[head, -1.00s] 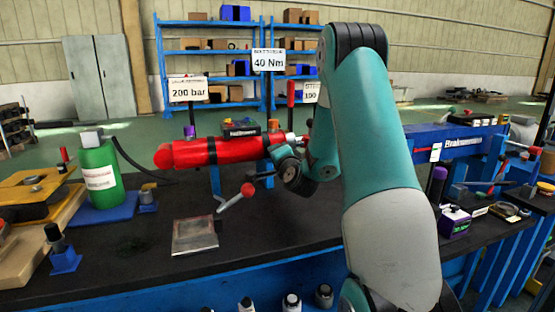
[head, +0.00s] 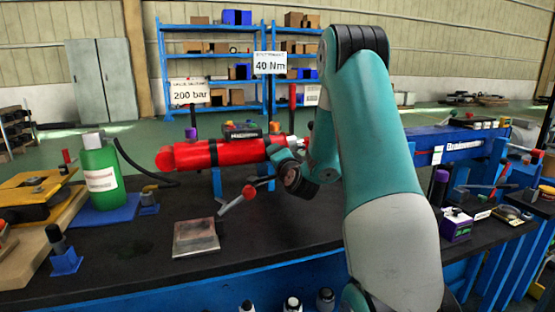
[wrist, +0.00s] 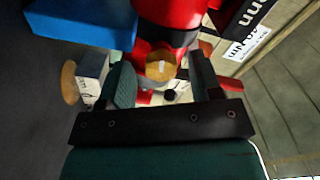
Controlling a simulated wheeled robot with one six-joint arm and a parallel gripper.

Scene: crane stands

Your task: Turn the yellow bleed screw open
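The yellow bleed screw (wrist: 160,66) shows in the wrist view as a round brass-yellow head with a pale slot, at the end of the red cylinder (wrist: 170,14). My gripper (wrist: 160,78) is open, with one dark green finger on each side of the screw head. Gaps show between the head and both fingers. In the head view the red cylinder (head: 215,154) lies across the bench. My wrist is by its right end and hides the screw and the fingertips there.
A lever with a red end (head: 237,200) sticks out below the cylinder. A metal plate (head: 196,237) lies on the dark bench. A green bottle (head: 99,175) stands at left, and a blue block (wrist: 80,22) is close to the fingers in the wrist view.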

